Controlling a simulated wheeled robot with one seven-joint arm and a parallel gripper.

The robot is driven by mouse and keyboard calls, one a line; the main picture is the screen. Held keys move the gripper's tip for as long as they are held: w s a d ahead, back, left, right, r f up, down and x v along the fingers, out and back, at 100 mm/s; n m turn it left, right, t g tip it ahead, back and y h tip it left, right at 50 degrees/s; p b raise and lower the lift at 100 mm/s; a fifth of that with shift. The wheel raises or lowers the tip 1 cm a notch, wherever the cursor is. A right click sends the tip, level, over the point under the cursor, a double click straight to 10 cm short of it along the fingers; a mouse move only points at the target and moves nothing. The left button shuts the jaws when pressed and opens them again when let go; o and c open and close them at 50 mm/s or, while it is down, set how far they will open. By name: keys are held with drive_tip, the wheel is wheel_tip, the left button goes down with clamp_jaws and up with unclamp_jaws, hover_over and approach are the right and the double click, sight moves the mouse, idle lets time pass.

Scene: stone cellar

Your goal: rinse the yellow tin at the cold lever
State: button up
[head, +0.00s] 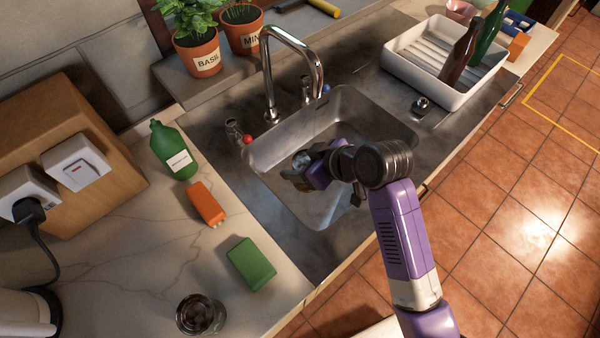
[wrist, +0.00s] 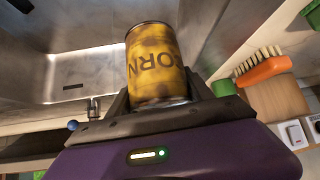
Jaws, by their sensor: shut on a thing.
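The yellow tin (wrist: 155,65), marked CORN with dirty brown smears, is between the two fingers of my gripper (wrist: 162,92) in the wrist view. My gripper is shut on it. In the head view my gripper (head: 308,172) is over the sink basin (head: 345,108), and the tin is mostly hidden by it. The cold lever with a blue knob (head: 326,88) is right of the tap (head: 290,65); a blue knob (wrist: 73,125) also shows in the wrist view. The lever with a red knob (head: 247,139) is on the left. I see no water running.
Left of the sink are a green bottle (head: 175,150), an orange brush (head: 206,203), a green block (head: 251,263) and a dark jar (head: 200,314). A white tray (head: 420,62) with bottles stands right. Potted basil (head: 200,55) and mint (head: 243,35) stand behind.

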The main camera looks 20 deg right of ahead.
drive_tip(key=w+d+f+b, duration=0.1)
drive_tip(key=w+d, duration=0.1)
drive_tip(key=w, duration=0.4)
drive_tip(key=shift+d+b, duration=0.25)
drive_tip(key=shift+b, duration=0.15)
drive_tip(key=shift+f, duration=0.1)
drive_tip(key=shift+s+d, duration=0.1)
drive_tip(key=shift+d, duration=0.05)
idle(0.3)
drive_tip(key=shift+s+d, duration=0.15)
drive_tip(key=shift+d, duration=0.25)
drive_tip(key=shift+a+p, duration=0.15)
drive_tip(key=shift+p, duration=0.15)
drive_tip(key=shift+w+a, duration=0.25)
drive_tip(key=shift+a, duration=0.15)
drive_tip(key=shift+s+d, duration=0.1)
drive_tip(key=shift+d, duration=0.05)
drive_tip(key=shift+s+d+p, duration=0.15)
drive_tip(key=shift+d+p, duration=0.2)
drive_tip(key=shift+d, duration=0.05)
